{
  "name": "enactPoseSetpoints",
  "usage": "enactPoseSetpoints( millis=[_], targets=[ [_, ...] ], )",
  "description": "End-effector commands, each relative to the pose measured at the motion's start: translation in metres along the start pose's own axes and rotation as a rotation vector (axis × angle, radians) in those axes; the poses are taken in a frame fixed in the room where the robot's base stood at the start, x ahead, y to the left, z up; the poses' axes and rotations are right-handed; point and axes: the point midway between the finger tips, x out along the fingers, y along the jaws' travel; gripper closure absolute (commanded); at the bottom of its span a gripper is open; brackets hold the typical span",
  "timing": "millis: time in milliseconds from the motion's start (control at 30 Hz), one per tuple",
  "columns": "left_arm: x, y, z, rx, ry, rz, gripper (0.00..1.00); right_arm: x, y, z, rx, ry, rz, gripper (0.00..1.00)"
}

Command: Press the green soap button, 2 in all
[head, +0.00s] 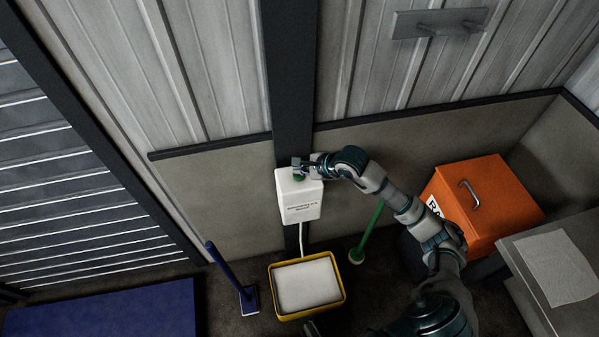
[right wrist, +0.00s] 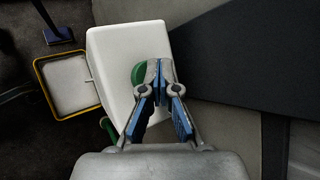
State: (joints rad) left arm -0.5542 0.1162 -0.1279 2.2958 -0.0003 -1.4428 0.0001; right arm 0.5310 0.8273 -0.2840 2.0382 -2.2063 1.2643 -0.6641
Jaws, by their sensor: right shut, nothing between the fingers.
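The white soap dispenser (head: 301,201) is fixed to the dark column, with dark lettering on its front. Its green button (head: 299,178) is on the top face, partly hidden by my right gripper (head: 299,165). In the right wrist view the white dispenser (right wrist: 122,62) fills the middle, and the green button (right wrist: 138,75) shows just left of the fingertips. My right gripper (right wrist: 160,68) is shut and empty, with its tips over or at the button's edge. I cannot tell whether they touch it.
A yellow-rimmed tray (head: 342,293) with a white inside sits on the floor below the dispenser. A blue-handled brush (head: 229,270) and a green-handled tool (head: 368,232) stand either side. An orange bin (head: 485,205) and grey cabinet (head: 530,265) are at right.

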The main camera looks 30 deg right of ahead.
Motion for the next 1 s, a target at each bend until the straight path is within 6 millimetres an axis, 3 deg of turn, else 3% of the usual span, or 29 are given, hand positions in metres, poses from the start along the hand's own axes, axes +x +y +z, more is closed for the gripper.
enactPoseSetpoints(
  millis=[200, 667, 1000],
  targets=[
    [-0.01, -0.001, -0.004, 0.0, 0.008, -0.001, 1.0, -0.011, -0.008, 0.007, 0.0, 0.0, -0.001, 1.0],
    [-0.012, -0.001, -0.005, 0.0, 0.011, -0.002, 1.0, -0.014, -0.01, 0.01, -0.001, 0.0, -0.001, 1.0],
    [-0.034, -0.002, -0.014, 0.001, 0.027, -0.005, 1.0, -0.037, -0.028, 0.027, -0.002, -0.001, -0.004, 1.0]
  ],
)
